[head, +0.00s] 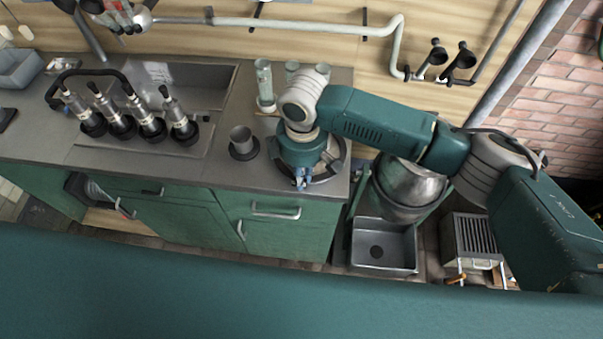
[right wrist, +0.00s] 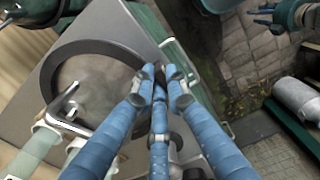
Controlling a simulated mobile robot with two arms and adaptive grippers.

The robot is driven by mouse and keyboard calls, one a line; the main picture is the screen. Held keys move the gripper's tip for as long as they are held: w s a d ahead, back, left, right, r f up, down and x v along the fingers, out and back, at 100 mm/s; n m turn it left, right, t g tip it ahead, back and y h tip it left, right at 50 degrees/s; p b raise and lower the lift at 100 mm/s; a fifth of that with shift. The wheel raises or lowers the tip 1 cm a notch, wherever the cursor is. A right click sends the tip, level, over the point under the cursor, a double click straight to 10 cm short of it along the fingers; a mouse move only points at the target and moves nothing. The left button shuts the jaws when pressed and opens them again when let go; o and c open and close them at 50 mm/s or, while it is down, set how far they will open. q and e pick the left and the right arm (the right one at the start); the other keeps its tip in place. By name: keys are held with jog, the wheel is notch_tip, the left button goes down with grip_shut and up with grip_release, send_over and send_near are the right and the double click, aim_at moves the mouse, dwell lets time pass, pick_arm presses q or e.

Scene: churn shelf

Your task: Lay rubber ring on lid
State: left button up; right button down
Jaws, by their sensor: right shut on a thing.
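My right gripper (head: 301,182) is over the counter's right front corner. In the right wrist view its blue fingers (right wrist: 161,80) are closed together at the edge of a dark rubber ring (right wrist: 146,56), and they appear to hold it there. The ring shows as a wide dark circle around the grey metal lid (right wrist: 95,88); whether it touches the lid all round I cannot tell. In the head view my arm hides much of the lid and ring (head: 342,150). A blue-fingered gripper, seemingly my left one (right wrist: 268,16), shows small at the top right of the right wrist view.
Several milking cups (head: 117,117) stand farther left by the sink (head: 205,88). A metal churn (head: 408,187) and a grey basin (head: 384,261) are right of the counter.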

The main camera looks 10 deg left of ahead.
jog(key=c, duration=1.7)
grip_release()
jog(key=shift+o, duration=0.2)
notch_tip(320, 180, up, 12)
